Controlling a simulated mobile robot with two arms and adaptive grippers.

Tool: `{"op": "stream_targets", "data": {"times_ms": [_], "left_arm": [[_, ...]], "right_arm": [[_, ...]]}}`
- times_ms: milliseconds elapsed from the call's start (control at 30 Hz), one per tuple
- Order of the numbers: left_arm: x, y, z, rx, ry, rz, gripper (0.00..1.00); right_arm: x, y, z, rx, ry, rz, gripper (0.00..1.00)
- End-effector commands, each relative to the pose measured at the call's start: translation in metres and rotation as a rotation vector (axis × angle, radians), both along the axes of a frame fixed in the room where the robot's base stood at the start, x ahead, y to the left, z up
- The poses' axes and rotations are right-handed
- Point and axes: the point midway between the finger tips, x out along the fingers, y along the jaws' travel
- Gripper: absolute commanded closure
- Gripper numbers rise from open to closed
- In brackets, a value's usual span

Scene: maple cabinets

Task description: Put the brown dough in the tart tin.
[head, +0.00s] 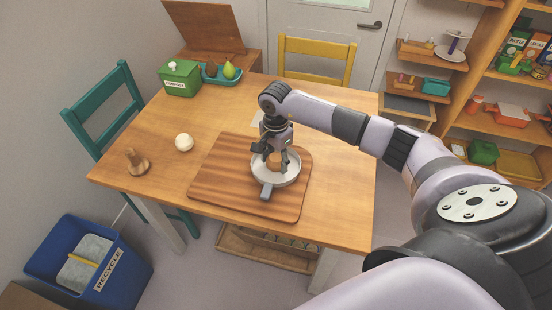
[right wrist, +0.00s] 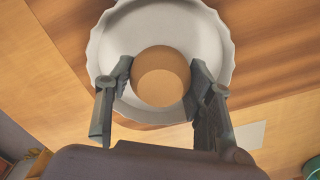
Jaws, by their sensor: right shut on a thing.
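The brown dough (head: 273,162) is a round ball between the fingers of my right gripper (head: 276,160). In the right wrist view the dough (right wrist: 160,76) sits between the two fingertips (right wrist: 160,80), which are shut on it. The tart tin (head: 290,180) is pale with a fluted rim and rests on the striped wooden board (head: 220,170). In the right wrist view the tin (right wrist: 207,30) lies behind the dough, which is over its inside. I cannot tell whether the dough touches the tin's bottom. My left gripper is not in view.
A white ball (head: 184,142) and a wooden stamp-like piece (head: 138,162) stand left of the board. A green box (head: 179,78) and a teal tray with fruit (head: 213,79) are at the back. A grey handle-like piece (head: 267,191) shows at the tin's near side.

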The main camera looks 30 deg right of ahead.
Motion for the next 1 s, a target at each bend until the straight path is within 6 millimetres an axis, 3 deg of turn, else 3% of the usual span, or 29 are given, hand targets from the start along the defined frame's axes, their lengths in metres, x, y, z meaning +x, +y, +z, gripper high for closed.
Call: {"op": "stream_targets", "data": {"times_ms": [300, 667, 767, 1000], "left_arm": [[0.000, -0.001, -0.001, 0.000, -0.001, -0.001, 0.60], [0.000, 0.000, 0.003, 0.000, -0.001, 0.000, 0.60], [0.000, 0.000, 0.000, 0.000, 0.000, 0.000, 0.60], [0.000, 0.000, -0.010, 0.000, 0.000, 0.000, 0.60]], "right_arm": [[0.000, 0.000, -0.001, 0.000, 0.000, 0.000, 0.32], [0.000, 0.000, 0.003, 0.000, 0.000, 0.000, 0.31], [0.001, 0.000, 0.011, 0.000, -0.005, 0.000, 0.31], [0.002, 0.000, 0.060, 0.000, -0.007, 0.001, 0.31]]}}
